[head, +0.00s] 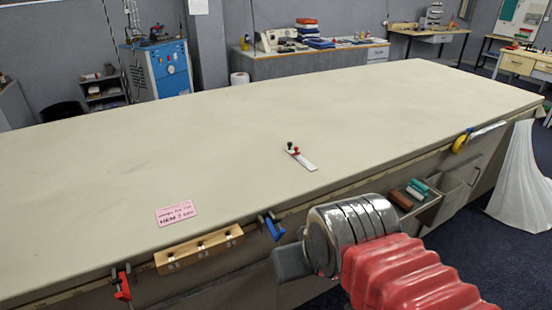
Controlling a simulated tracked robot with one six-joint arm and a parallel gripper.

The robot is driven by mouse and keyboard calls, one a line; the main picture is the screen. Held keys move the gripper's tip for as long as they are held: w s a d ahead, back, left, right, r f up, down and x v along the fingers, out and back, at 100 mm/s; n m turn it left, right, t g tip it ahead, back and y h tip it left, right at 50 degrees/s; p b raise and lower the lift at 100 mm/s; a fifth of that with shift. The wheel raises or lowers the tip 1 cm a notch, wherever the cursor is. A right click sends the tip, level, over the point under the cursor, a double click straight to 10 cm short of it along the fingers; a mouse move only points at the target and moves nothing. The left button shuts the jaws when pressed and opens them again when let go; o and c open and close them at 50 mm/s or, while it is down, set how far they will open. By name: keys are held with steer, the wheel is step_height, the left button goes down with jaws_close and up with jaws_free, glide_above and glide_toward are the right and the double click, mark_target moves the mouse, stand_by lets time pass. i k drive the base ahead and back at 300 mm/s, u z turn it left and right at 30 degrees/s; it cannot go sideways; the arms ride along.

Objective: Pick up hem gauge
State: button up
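The hem gauge (301,158) lies on the cloth table (250,115), a little right of the middle. It is a short white strip with a red slider and a black knob at its far left end. My gripper (290,262) shows only as a grey block at the end of my metal and red arm, by the table's near edge. It is well short of the gauge and apart from it. Its fingers cannot be made out, so whether it is open or shut does not show.
A pink note (177,213) lies on the near left of the table. A wooden block (199,248), a blue clamp (272,228) and a red clamp (122,284) sit along the near edge. The cloth around the gauge is clear.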

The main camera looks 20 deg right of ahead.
mark_target(305, 163)
steer(key=u, duration=3.85)
steer(key=k, duration=1.65)
steer(key=z, duration=0.05)
